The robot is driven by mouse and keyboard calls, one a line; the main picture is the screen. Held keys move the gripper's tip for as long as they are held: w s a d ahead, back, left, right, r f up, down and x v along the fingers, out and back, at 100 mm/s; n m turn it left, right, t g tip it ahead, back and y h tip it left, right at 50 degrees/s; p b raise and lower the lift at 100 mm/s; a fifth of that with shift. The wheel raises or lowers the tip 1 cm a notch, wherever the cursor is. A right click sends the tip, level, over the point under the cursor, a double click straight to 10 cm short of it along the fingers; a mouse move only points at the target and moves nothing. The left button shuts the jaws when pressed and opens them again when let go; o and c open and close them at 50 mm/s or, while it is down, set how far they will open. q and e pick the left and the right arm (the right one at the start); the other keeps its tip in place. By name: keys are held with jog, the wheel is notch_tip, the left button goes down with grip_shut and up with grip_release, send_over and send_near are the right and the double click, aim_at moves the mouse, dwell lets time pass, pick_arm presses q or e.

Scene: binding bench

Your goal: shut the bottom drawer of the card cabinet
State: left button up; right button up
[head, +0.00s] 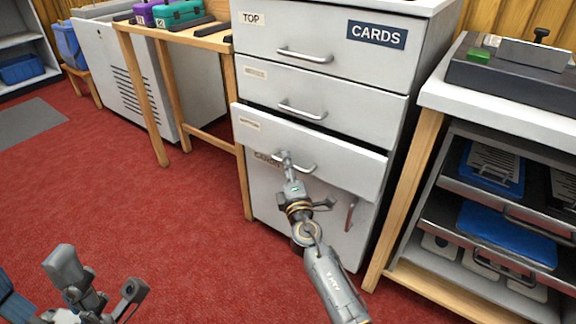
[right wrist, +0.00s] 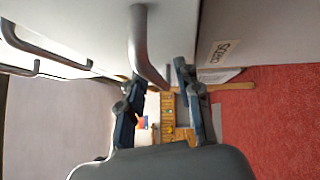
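The card cabinet (head: 325,38) is light grey, with TOP and CARDS labels on its top drawer. Its bottom drawer (head: 345,158) stands partly pulled out, its front ahead of the two drawers above. My right gripper (head: 286,160) is at the bottom drawer's handle (head: 308,168). In the right wrist view the handle (right wrist: 146,45) runs between the two spread fingers of the right gripper (right wrist: 160,84), with gaps visible beside it. I cannot tell whether a finger touches it. My left gripper (head: 100,280) is open and empty, low at the left, away from the cabinet.
The middle drawer (head: 335,97) looks shut. A wooden bench (head: 190,38) with purple and green boxes stands left of the cabinet. A white-topped stand (head: 450,98) with shelves and a dark machine is close on the right. Red carpet (head: 140,210) lies clear at the left.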

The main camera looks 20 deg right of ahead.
jog(key=shift+w, duration=0.2)
grip_shut()
